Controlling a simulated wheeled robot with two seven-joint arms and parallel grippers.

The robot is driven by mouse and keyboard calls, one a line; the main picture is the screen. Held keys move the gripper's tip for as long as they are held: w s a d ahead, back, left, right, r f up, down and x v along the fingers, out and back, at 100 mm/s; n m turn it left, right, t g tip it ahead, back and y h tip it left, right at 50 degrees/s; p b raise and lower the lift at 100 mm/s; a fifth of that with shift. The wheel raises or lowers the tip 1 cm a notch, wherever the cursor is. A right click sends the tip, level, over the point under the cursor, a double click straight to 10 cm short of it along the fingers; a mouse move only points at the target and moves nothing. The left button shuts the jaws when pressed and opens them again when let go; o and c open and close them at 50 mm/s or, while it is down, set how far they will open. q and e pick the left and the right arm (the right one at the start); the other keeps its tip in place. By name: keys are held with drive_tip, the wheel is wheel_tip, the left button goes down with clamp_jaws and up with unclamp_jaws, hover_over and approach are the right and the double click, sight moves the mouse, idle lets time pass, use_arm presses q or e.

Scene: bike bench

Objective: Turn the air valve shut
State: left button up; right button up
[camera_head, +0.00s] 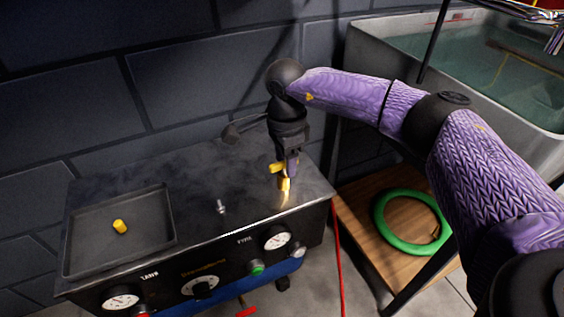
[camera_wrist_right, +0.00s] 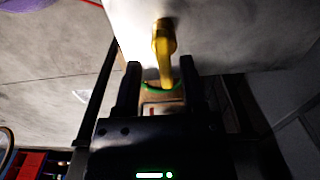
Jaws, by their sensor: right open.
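A yellow-handled valve (camera_head: 276,168) with a brass stem stands at the right end of the dark metal bench box (camera_head: 190,200). Its yellow lever (camera_wrist_right: 163,45) shows at the top middle of the right wrist view. My right gripper (camera_head: 288,165) points down right at the valve and partly hides it. In the right wrist view the two dark fingers (camera_wrist_right: 163,80) are apart, with the end of the lever reaching between them. I cannot tell whether they touch it. My left gripper is not in view.
A shallow tray (camera_head: 85,240) holding a small yellow cap (camera_head: 120,227) is at left. Gauges (camera_head: 277,241) and knobs line the front, with a red handle (camera_head: 246,311) below. A green hose coil (camera_head: 382,215) lies on a wooden shelf. A water tank (camera_head: 400,45) stands behind right.

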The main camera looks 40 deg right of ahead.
drive_tip(key=shift+w, duration=0.2)
clamp_jaws()
